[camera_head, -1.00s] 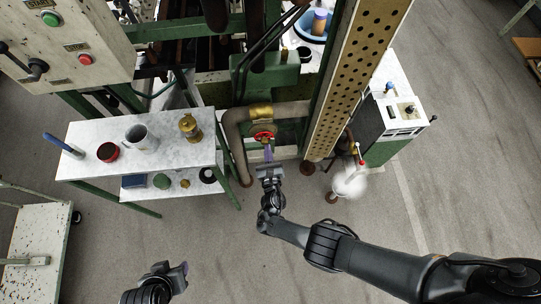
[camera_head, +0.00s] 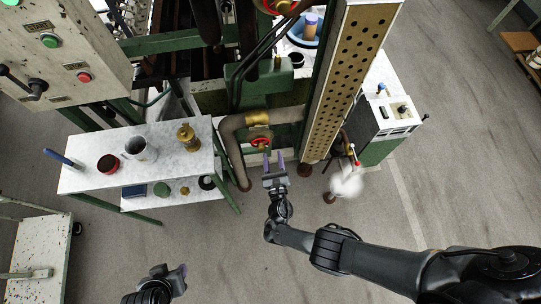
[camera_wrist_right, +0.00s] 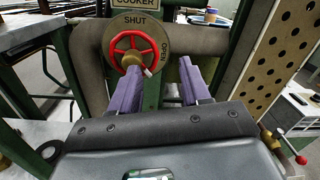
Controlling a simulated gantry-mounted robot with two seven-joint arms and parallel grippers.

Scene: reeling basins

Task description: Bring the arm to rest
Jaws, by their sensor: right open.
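My right gripper (camera_head: 274,158) is open and empty, its two purple fingers pointing at the pipework. Just ahead of it is a red valve handwheel (camera_head: 261,142) on the brass and grey pipe. In the right wrist view the right gripper's fingers (camera_wrist_right: 159,88) stand apart, and the red handwheel (camera_wrist_right: 132,50) is beyond them, nearer the left finger. A round plate (camera_wrist_right: 160,30) behind the wheel reads SHUT and OPEN. My left gripper (camera_head: 182,272) is low in the head view, with a purple fingertip showing; its opening is unclear.
A marble-topped shelf (camera_head: 90,180) at left holds a red-rimmed bowl (camera_head: 108,164), a grey mug (camera_head: 137,147) and a brass piece (camera_head: 187,137). A perforated beam (camera_head: 345,80) rises right of the valve. A white rounded object (camera_head: 346,182) is beside it. The floor in front is clear.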

